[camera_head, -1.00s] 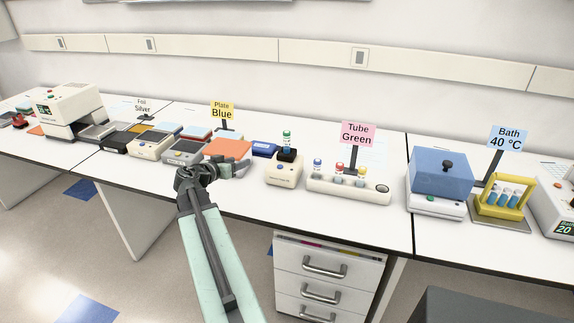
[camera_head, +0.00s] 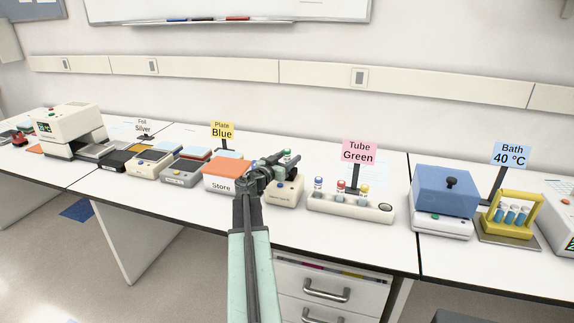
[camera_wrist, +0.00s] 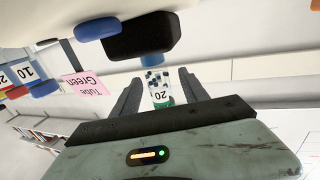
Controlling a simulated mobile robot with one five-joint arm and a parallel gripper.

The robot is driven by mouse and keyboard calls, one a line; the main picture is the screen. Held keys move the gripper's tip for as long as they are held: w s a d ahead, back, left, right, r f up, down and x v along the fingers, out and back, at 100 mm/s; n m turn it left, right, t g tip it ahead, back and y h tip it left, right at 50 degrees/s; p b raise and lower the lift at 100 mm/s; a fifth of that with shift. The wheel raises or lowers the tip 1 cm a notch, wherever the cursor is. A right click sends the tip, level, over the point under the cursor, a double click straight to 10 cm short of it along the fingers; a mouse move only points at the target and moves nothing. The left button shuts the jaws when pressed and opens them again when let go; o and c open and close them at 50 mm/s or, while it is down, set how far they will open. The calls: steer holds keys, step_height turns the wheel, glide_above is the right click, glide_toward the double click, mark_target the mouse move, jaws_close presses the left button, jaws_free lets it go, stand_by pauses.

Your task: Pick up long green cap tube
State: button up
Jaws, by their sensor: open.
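The green cap tube (camera_wrist: 160,88) is in the wrist view, which looks upside down. It has a clear body with dark marks, a "20" label and a green cap pointing down in the picture. My gripper (camera_wrist: 160,90) is open, with a finger on each side of the tube; I cannot tell whether either touches it. The tube's other end meets the black holder (camera_wrist: 143,37) of the small cream device. In the head view the green cap (camera_head: 287,153) shows just behind my gripper (camera_head: 280,165), which hides most of the tube and the holder.
A white rack (camera_head: 350,208) with several tubes stands just right of the cream device (camera_head: 286,192), before the pink "Tube Green" sign (camera_head: 358,151). An orange-topped Store box (camera_head: 226,178) is close on the left. A blue-lidded bath (camera_head: 444,190) stands farther right.

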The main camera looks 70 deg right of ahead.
steer(key=x, duration=0.2)
steer(key=shift+d, duration=0.25)
steer(key=shift+a, duration=0.1)
jaws_close()
